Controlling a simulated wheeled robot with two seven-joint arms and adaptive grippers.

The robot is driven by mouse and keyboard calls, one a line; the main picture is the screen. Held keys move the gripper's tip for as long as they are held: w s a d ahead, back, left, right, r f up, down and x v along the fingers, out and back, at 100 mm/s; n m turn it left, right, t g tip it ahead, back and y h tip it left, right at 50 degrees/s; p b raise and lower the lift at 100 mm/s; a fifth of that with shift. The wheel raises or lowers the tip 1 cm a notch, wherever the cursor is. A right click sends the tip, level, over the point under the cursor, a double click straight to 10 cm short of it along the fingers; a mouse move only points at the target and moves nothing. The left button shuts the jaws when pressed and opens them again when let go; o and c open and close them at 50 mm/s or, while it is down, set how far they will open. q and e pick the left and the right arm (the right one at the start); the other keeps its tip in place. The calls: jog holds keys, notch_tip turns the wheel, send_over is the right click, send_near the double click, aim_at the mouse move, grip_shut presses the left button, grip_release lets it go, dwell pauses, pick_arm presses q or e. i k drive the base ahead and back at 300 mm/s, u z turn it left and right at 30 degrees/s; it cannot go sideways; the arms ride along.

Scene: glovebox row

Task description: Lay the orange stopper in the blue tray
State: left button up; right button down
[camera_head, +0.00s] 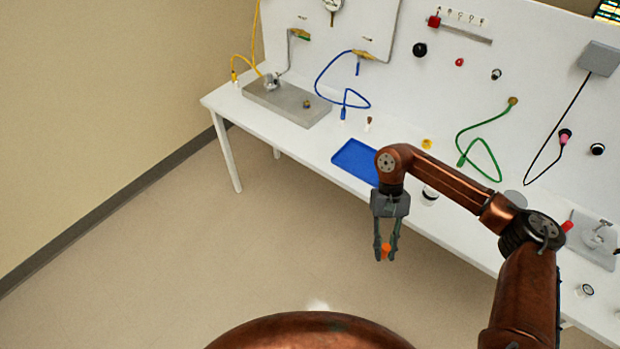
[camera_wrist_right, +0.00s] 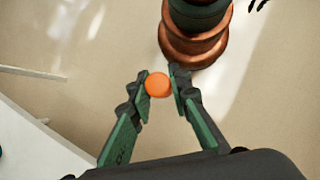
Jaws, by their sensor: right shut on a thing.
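The orange stopper (camera_head: 386,250) is held between the fingertips of my right gripper (camera_head: 386,252), over the floor in front of the table's edge. In the right wrist view the stopper (camera_wrist_right: 158,84) shows as an orange disc between the two fingertips of the right gripper (camera_wrist_right: 160,86). The blue tray (camera_head: 352,158) lies flat on the white table, behind and a little left of the gripper. My right arm hides the tray's right part. The visible part of the tray is empty. My left gripper is not in view.
The white table (camera_head: 222,103) runs along a white panel. Left of the tray is a grey metal plate (camera_head: 300,108); a blue cable (camera_head: 335,98) hangs behind the tray. A small brown-topped vial (camera_head: 368,124) and a yellow ring (camera_head: 426,144) stand near the tray.

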aim_at(355, 154)
jog(key=k, duration=0.3)
jog(key=u, duration=1.05)
jog(key=i, duration=1.45)
jog(key=z, duration=0.8)
jog(key=i, duration=0.8)
jog(key=z, duration=1.15)
jog(key=i, duration=0.4)
jog(key=z, duration=0.45)
